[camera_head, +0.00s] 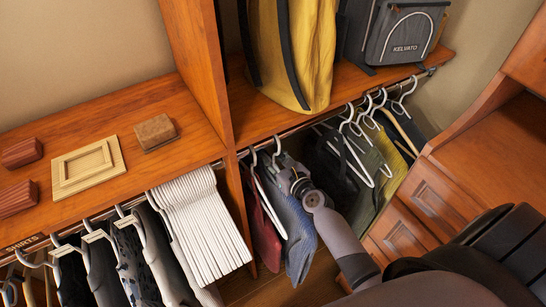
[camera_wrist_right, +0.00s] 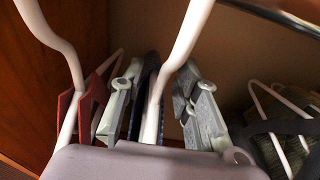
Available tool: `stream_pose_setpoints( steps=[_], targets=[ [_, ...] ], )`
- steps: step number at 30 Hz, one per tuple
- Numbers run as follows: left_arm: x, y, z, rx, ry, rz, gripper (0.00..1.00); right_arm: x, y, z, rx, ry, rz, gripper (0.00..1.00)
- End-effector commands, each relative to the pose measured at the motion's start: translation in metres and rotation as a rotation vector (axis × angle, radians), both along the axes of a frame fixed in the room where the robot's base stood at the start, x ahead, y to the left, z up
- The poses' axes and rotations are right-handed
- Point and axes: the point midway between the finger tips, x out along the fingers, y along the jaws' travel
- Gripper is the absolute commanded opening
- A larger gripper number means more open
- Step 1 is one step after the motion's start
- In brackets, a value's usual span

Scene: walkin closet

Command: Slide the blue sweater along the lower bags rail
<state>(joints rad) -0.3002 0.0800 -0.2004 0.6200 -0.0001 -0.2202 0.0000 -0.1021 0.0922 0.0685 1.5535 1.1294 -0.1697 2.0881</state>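The blue sweater (camera_head: 294,226) hangs from a white hanger (camera_head: 277,146) on the lower rail (camera_head: 302,126), near the left divider and just right of a dark red garment (camera_head: 263,232). My right gripper (camera_head: 284,166) is at the top of the blue sweater, below the rail. In the right wrist view, its two grey fingers (camera_wrist_right: 160,108) stand apart on either side of a white hanger neck (camera_wrist_right: 157,105), with dark blue cloth behind. Contact with the hanger does not show. The sweater's upper part is partly hidden by my right arm. My left gripper is not in view.
Farther right on the rail hang several garments, including a black one (camera_head: 325,165) and an olive one (camera_head: 385,160), with a gap between. A wooden divider (camera_head: 238,195) bounds the left. Drawers (camera_head: 403,235) stand at right. Bags (camera_head: 400,35) sit above.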

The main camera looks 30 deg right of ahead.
Motion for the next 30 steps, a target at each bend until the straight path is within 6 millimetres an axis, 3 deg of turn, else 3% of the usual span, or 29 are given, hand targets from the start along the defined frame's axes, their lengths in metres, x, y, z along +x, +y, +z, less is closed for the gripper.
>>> stream_pose_setpoints(
  steps=[8, 21, 30],
  targets=[
    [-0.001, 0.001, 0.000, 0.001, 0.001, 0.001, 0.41, -0.017, -0.001, 0.000, 0.003, 0.005, -0.001, 0.30],
    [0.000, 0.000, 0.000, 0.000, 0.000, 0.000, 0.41, -0.101, -0.008, 0.019, -0.002, 0.003, 0.001, 0.30],
    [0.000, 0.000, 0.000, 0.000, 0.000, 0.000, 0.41, -0.117, -0.009, 0.024, 0.000, 0.000, 0.000, 0.30]
  ],
)
